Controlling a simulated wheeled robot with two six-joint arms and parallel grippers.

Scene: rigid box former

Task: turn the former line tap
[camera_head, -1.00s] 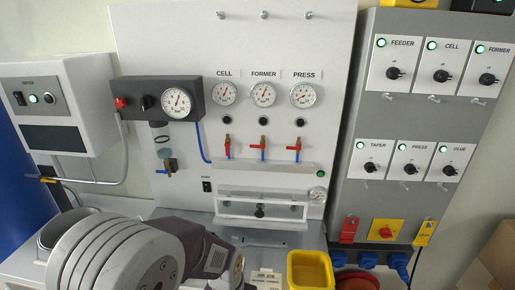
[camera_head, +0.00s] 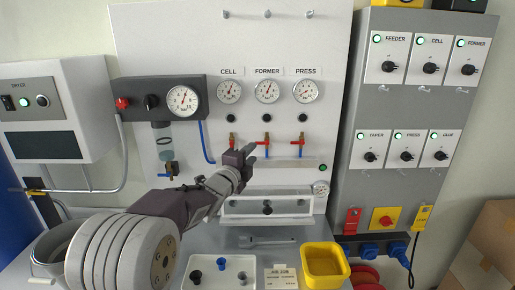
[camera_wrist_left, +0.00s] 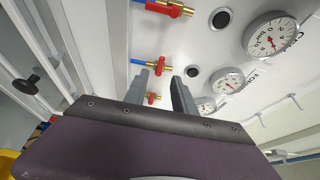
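The former line tap (camera_head: 266,134), a small red-and-brass valve, is in the middle of the row of three under the gauges. It also shows in the left wrist view (camera_wrist_left: 153,66). My left gripper (camera_head: 254,150) is at the panel just left of and below this tap and hides part of it. In the left wrist view my left gripper (camera_wrist_left: 161,78) is open, its two fingers apart with nothing held. The former tap lies just beyond the fingertips; I cannot tell if they touch it. My right gripper is not in view.
The cell tap (camera_head: 232,140) and press tap (camera_head: 301,146) flank it closely. The gauge panel's ledge and clamp bar (camera_head: 268,207) lie below. A yellow bin (camera_head: 324,262) and a white tray (camera_head: 222,275) stand on the bench. A grey switch cabinet (camera_head: 412,185) is at right.

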